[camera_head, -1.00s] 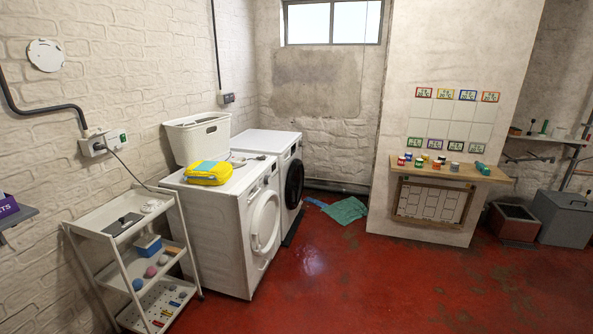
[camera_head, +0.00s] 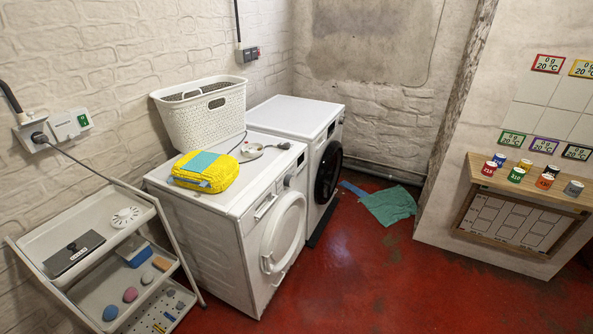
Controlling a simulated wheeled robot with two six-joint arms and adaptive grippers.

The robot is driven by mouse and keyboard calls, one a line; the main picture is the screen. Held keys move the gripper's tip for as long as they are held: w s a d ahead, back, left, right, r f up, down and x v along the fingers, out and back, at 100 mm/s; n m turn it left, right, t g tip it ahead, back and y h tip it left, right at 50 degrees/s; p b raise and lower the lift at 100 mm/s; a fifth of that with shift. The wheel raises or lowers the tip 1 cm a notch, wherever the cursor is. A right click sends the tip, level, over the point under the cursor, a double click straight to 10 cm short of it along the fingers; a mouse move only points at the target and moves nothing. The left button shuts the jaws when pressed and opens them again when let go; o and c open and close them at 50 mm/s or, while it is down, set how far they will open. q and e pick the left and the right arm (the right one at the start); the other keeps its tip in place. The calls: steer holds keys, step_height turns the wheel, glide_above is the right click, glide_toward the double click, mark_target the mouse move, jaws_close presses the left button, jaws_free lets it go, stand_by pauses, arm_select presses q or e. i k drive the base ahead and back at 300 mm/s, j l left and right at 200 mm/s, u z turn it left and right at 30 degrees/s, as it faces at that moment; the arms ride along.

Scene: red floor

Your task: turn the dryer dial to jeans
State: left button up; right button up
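Two white front-loading machines stand side by side against the left wall. The nearer machine (camera_head: 193,213) has a white round door (camera_head: 284,235) and a small knob (camera_head: 287,181) on its front panel, seen at a steep angle. The farther machine (camera_head: 290,112) has a dark round door (camera_head: 327,172); its control panel is small and seen edge-on. I cannot tell which machine is the dryer, and no dial lettering can be read. Neither of my grippers is in view.
A white basket (camera_head: 200,113) and a yellow-and-blue packet (camera_head: 204,172) sit on the nearer machine. A white shelf cart (camera_head: 143,241) stands at the left. A green cloth (camera_head: 390,205) lies on the red floor. A wooden ledge (camera_head: 530,182) with small cans is at the right. Floor before the machines is clear.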

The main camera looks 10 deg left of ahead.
mark_target(288, 180)
steer(key=i+u, duration=0.35)
steer(key=i+l+u, duration=0.2)
steer(key=i+u, duration=0.15)
steer(key=i+l+u, duration=0.55)
steer(key=i+l, duration=0.1)
steer(key=i, duration=0.05)
